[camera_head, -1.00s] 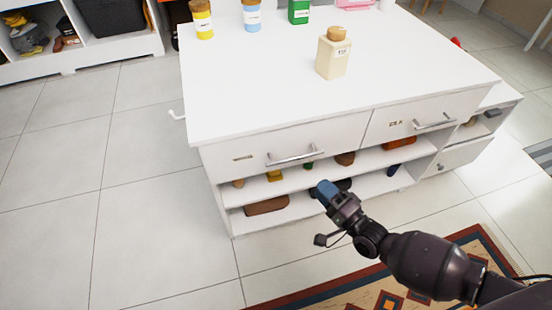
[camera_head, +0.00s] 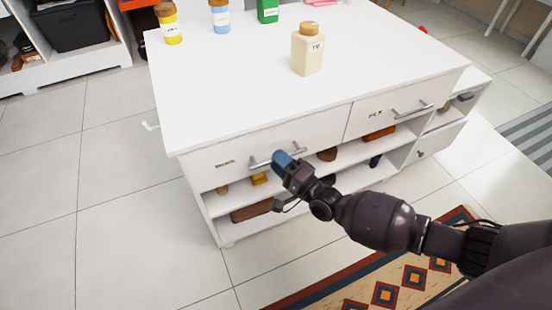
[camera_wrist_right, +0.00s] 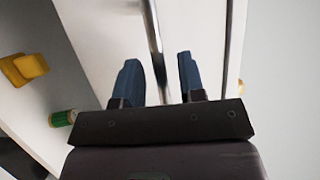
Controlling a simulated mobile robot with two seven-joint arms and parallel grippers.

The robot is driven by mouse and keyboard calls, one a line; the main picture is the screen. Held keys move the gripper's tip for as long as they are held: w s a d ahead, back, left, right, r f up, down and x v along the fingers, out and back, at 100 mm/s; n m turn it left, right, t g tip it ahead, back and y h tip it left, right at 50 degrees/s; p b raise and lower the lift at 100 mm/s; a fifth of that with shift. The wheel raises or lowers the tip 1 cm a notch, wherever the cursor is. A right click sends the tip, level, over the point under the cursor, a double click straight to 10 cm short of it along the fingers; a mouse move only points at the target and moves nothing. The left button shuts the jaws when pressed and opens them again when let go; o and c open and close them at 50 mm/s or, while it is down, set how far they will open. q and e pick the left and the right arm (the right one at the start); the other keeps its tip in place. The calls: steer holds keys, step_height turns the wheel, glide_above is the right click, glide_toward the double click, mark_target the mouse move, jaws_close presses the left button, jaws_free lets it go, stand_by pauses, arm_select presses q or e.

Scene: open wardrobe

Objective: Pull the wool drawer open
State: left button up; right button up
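Two closed white drawers sit side by side under the top of the white cabinet. The left drawer (camera_head: 203,172) has a small label too blurred to read surely, and so does the right drawer (camera_head: 375,103). I cannot tell for sure which is the wool drawer. My right gripper (camera_head: 283,160) is at the left drawer's metal bar handle (camera_head: 298,148). In the right wrist view the handle (camera_wrist_right: 155,45) runs between the two blue fingers of the gripper (camera_wrist_right: 160,80), which stand apart with gaps beside the bar. My left gripper is not in view.
A cream bottle (camera_head: 308,50) stands on the cabinet top (camera_head: 230,90), with other bottles at its back edge. Open shelves below hold small items, including a yellow one (camera_head: 260,179). A patterned rug (camera_head: 400,280) lies in front. Tiled floor (camera_head: 120,220) is clear at left.

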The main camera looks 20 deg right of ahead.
steer(key=shift+w+a, duration=0.2)
steer(key=shift+w, duration=0.25)
steer(key=shift+r, duration=0.1)
jaws_close()
